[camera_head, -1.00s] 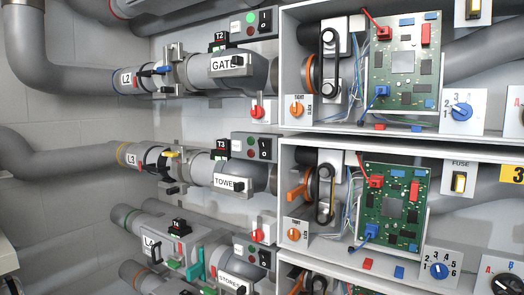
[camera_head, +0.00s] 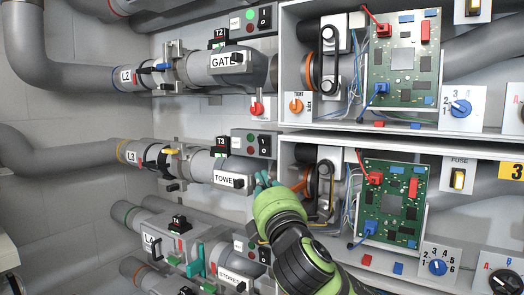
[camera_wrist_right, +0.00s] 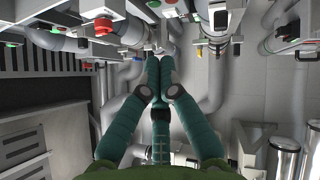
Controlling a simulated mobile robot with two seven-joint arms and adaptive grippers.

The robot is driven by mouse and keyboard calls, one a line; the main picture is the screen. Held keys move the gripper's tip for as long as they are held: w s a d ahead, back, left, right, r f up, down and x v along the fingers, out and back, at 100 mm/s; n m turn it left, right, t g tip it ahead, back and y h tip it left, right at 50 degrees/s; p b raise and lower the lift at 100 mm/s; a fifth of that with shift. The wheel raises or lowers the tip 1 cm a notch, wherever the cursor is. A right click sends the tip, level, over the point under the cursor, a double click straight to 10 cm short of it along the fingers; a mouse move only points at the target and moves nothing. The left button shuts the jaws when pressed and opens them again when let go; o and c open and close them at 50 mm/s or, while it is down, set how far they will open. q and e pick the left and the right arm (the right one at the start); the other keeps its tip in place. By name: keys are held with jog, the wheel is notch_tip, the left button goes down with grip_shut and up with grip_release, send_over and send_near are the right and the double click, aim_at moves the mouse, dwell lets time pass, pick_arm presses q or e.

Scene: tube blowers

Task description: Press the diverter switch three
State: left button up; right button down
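In the head view, row three has a pipe labelled L3 and a TOWER (camera_head: 229,180) housing. Above that housing is a grey panel with green and red lights and a black rocker switch (camera_head: 264,146) beside the T3 box (camera_head: 221,145). No label reading "diverter" is legible. My right gripper (camera_head: 264,180) has teal fingertips just below this panel, in front of the housing's right end. Whether it touches anything cannot be told. In the right wrist view its two fingers (camera_wrist_right: 160,62) lie together with nothing visible between them. My left gripper is not in view.
A green circuit board (camera_head: 393,203) is further right. Row two's GATE (camera_head: 226,61) housing and its similar rocker panel are above. My right arm covers the lower middle.

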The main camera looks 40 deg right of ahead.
jog(key=p, duration=0.5)
send_near(262, 149)
jog(key=w+a+r, duration=0.2)
jog(key=w+a, duration=0.1)
jog(key=w, duration=0.1)
jog(key=d, duration=0.1)
jog(key=w+d+r+p, duration=0.1)
jog(key=d, duration=0.1)
jog(key=shift+w+r, duration=0.1)
jog(key=shift+w, duration=0.05)
jog(key=shift+d+r+p, duration=0.1)
jog(key=shift+d+p, duration=0.3)
jog(key=shift+d, duration=0.2)
jog(key=shift+w, duration=0.1)
jog(key=shift+a, duration=0.1)
